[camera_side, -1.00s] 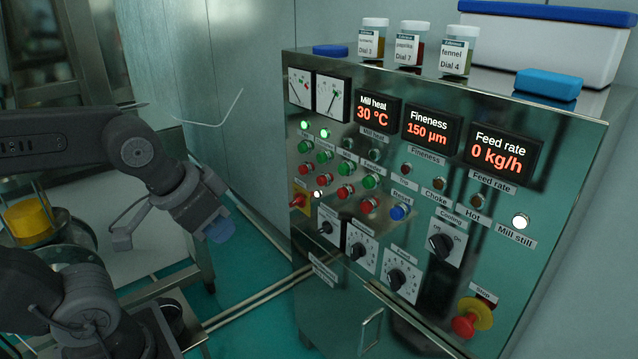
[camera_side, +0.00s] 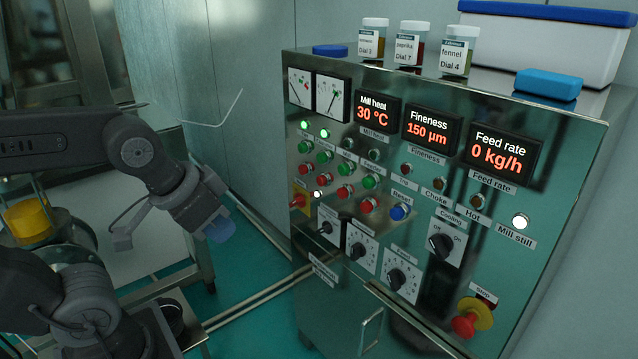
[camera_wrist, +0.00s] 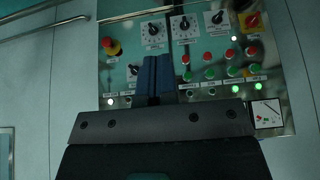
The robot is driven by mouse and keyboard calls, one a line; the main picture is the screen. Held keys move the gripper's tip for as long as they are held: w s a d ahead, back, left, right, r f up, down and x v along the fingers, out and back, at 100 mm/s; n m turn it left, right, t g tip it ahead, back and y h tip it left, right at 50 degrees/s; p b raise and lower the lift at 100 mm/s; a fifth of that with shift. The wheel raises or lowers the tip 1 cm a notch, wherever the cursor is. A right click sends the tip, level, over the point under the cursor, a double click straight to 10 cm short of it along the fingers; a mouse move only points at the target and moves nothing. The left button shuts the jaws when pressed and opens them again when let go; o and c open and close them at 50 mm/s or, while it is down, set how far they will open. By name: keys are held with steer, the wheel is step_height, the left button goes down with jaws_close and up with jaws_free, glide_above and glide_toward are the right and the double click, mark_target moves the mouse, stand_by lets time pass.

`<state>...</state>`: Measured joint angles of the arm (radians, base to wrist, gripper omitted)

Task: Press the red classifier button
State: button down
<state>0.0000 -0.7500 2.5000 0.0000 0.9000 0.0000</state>
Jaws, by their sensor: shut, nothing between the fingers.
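My gripper (camera_side: 219,229) is shut and empty, its blue fingertips held in the air left of the steel control panel, apart from it. In the wrist view the blue fingers (camera_wrist: 153,76) are side by side in front of the panel, left of the button rows. A row of red buttons with green ones above them is on the panel's left half in the side view. The rightmost red button (camera_side: 368,205) is beside a blue button (camera_side: 399,212). In the wrist view the red buttons (camera_wrist: 208,56) show right of the fingers. The small labels are too blurred to tell which is the classifier.
Dials (camera_side: 401,280) line the panel below the buttons. A red stop knob on yellow (camera_side: 465,325) is lower right, and a red-yellow switch (camera_side: 298,201) at the left edge. Jars (camera_side: 409,44) stand on top. The air between my gripper and the panel is clear.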

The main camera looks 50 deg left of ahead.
mark_target(321, 181)
stand_by(0.6)
steer(key=w+a+f+n+t+y, duration=0.1)
steer(key=w+a+f+n, duration=0.1)
steer(key=w+a+n, duration=0.45)
steer(key=w+a+f+n+t+y, duration=0.1)
steer(key=w+a+f+n+y, duration=0.2)
steer(key=w+n, duration=0.55)
steer(key=w+a+f+n+t, duration=0.1)
steer(key=w+a+f+n, duration=0.8)
steer(key=a, duration=0.4)
steer(key=shift+w+a+f+n, duration=0.2)
steer(key=shift+f+n, duration=0.3)
steer(key=shift+f, duration=0.4)
steer(key=w, duration=0.8)
steer(key=shift+w, duration=0.4)
steer(key=shift+w, duration=0.1)
steer(key=shift+w, duration=0.35)
